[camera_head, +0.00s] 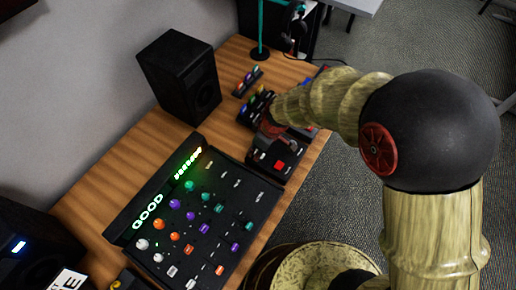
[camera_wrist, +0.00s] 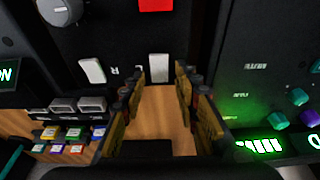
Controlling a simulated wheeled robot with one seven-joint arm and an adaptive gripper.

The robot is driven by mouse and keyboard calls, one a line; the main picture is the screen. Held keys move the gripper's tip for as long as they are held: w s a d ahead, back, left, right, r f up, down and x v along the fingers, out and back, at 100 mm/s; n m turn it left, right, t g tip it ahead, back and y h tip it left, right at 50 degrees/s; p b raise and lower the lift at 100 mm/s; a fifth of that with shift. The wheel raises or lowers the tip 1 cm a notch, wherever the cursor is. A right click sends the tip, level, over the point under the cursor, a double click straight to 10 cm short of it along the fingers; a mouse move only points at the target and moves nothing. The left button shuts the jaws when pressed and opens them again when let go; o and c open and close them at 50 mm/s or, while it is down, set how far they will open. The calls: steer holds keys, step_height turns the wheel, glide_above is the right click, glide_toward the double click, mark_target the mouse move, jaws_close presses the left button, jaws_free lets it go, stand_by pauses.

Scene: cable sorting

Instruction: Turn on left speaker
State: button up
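A black control box (camera_head: 276,158) with a red button sits on the desk, right of the mixer. The wrist view shows its panel (camera_wrist: 120,35) close up, with a red button (camera_wrist: 156,4), a left white switch (camera_wrist: 92,71) and a right white switch (camera_wrist: 159,68) with small white letters between them. My gripper (camera_wrist: 157,80) is open and empty, its fingertips at the panel's near edge, with bare wood between the fingers. In the head view my arm partly hides the box. One black speaker (camera_head: 182,76) stands at the back; another speaker (camera_head: 28,248) at the lower left shows a blue-white light.
A mixer (camera_head: 200,215) with colored knobs and a green lit "GOOD" display lies left of the box. Colored connectors (camera_wrist: 72,134) sit left of my fingers in the wrist view. A grey knob (camera_wrist: 60,10) is on the panel. Bare wood (camera_head: 130,155) lies between mixer and wall.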

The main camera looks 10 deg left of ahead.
mark_target(265, 159)
steer(key=shift+o, duration=0.3)
steer(key=v, duration=1.2)
stand_by(0.3)
steer(key=s+d+r+m+t+h, duration=0.1)
steer(key=s+d+r+m, duration=0.3)
steer(key=d, duration=0.4)
steer(key=s+d+r+m+t+h, duration=0.1)
steer(key=s+d+r+m+t, duration=0.1)
steer(key=s+d+r+m, duration=0.3)
steer(key=s+d+r+m+t, duration=0.1)
steer(key=s+d+r+m, duration=0.3)
steer(key=d+r, duration=0.4)
steer(key=d, duration=0.3)
steer(key=shift+s+d+m+h+p, duration=0.2)
steer(key=shift+d+m+h+p, duration=0.1)
steer(key=shift+d+h, duration=0.1)
